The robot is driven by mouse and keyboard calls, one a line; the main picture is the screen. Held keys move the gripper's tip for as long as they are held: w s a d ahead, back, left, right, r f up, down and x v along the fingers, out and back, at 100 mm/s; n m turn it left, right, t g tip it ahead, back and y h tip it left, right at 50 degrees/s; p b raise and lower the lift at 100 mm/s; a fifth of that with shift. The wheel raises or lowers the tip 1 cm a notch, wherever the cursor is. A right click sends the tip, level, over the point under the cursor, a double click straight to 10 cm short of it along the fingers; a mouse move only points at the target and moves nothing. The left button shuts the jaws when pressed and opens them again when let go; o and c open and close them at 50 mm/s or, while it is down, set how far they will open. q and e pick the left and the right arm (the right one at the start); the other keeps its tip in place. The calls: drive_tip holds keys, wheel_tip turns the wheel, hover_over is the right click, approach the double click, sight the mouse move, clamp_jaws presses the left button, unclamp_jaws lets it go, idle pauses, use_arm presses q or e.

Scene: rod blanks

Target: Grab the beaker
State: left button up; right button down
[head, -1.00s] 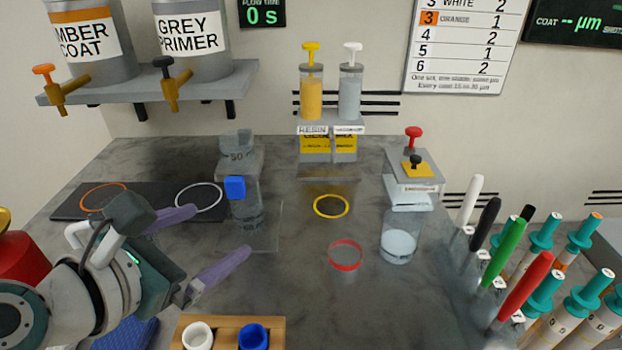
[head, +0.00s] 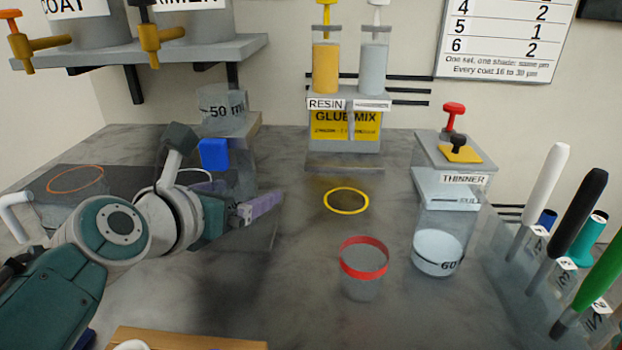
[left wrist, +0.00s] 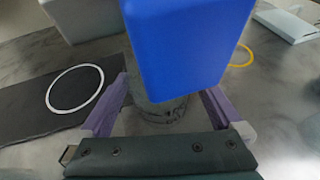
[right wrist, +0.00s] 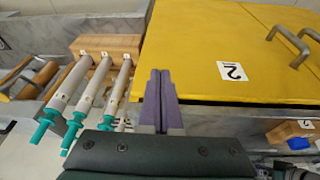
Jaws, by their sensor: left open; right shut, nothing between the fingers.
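A clear beaker (left wrist: 158,108) stands between the two purple fingers of my left gripper (left wrist: 166,92) in the left wrist view. Its upper part is hidden behind a blue block (left wrist: 188,45), which also shows in the head view (head: 214,154). In the head view my left gripper (head: 260,207) is low at the clear dispenser stand, one finger showing, and the arm hides most of the beaker. The left fingers are open, one on each side of the beaker; contact cannot be told. My right gripper (right wrist: 160,85) is shut and empty, away from the bench top, in the right wrist view.
A red-rimmed cup (head: 362,275) and a yellow ring (head: 346,200) are to the right. A beaker of clear liquid (head: 438,250) stands under the thinner dispenser (head: 455,155). Pens (head: 545,195) stand at the right. A yellow panel (right wrist: 215,50) is near my right gripper.

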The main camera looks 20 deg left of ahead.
use_arm(q)
drive_tip(key=shift+x, duration=0.75)
use_arm(e)
drive_tip(key=shift+f, duration=0.6)
use_arm(q)
drive_tip(key=shift+c, duration=0.4)
drive_tip(key=c, duration=1.1)
use_arm(e)
drive_tip(key=shift+w, duration=0.1)
use_arm(q)
drive_tip(key=shift+r, duration=0.15)
drive_tip(key=shift+c, duration=0.2)
use_arm(e)
drive_tip(key=shift+r, duration=0.1)
